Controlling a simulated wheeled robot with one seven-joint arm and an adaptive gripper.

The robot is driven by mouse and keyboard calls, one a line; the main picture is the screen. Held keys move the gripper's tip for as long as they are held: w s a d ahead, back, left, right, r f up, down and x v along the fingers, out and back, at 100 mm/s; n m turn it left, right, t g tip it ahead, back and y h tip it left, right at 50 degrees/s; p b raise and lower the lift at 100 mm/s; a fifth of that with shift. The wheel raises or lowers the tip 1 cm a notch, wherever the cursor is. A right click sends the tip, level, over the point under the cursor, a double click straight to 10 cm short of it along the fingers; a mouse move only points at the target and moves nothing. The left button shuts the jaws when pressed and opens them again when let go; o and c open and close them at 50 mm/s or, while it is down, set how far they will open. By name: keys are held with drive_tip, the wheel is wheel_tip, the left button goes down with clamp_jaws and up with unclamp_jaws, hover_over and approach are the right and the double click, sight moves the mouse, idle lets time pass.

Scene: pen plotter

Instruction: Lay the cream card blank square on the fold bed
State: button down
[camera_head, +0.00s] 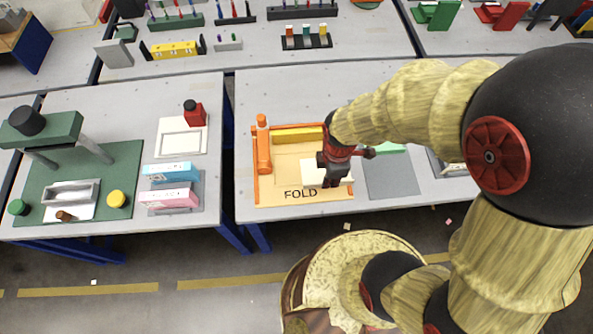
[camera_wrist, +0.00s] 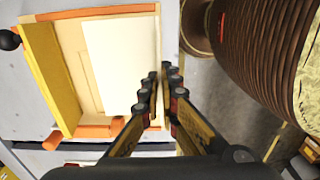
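The cream card blank (camera_head: 311,171) is a pale flat piece over the front right part of the fold bed. In the wrist view the card (camera_wrist: 115,62) covers much of the bed's floor. The fold bed (camera_head: 274,187) is a cream plate with orange edging and the word FOLD at its front. It also shows in the wrist view (camera_wrist: 90,14). My gripper (camera_head: 334,184) points down over the bed's right part. In the wrist view its fingertips (camera_wrist: 163,73) are nearly together at the card's edge and appear to pinch it. The exact contact and the card's height are hard to see.
A yellow bar (camera_head: 298,135) runs along the bed's back, and an orange post (camera_head: 263,150) stands at its left. A grey mat (camera_head: 391,178) lies to the right. Pink (camera_head: 170,196) and blue (camera_head: 171,172) boxes stand on the left table, across a gap.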

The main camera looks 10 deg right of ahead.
sight(312, 174)
drive_tip(key=w+a+f, duration=0.2)
drive_tip(key=w, duration=0.1)
drive_tip(key=w+a+f+b, duration=0.1)
drive_tip(key=a, duration=0.1)
drive_tip(key=shift+w, duration=0.3)
drive_tip(key=w+a+f, duration=0.1)
drive_tip(key=w+a+f+b, duration=0.1)
drive_tip(key=f, duration=0.1)
drive_tip(key=w+a+f, duration=0.1)
drive_tip(key=f, duration=0.1)
drive_tip(key=shift+w+a+f, duration=0.15)
drive_tip(key=shift+w+f, duration=0.1)
drive_tip(key=shift+w, duration=0.1)
drive_tip(key=shift+w+a+f+b, duration=0.1)
drive_tip(key=shift+f+b, duration=0.6)
drive_tip(key=shift+f, duration=1)
drive_tip(key=shift+f, duration=0.15)
drive_tip(key=c, duration=2)
unclamp_jaws()
drive_tip(key=shift+c, duration=0.2)
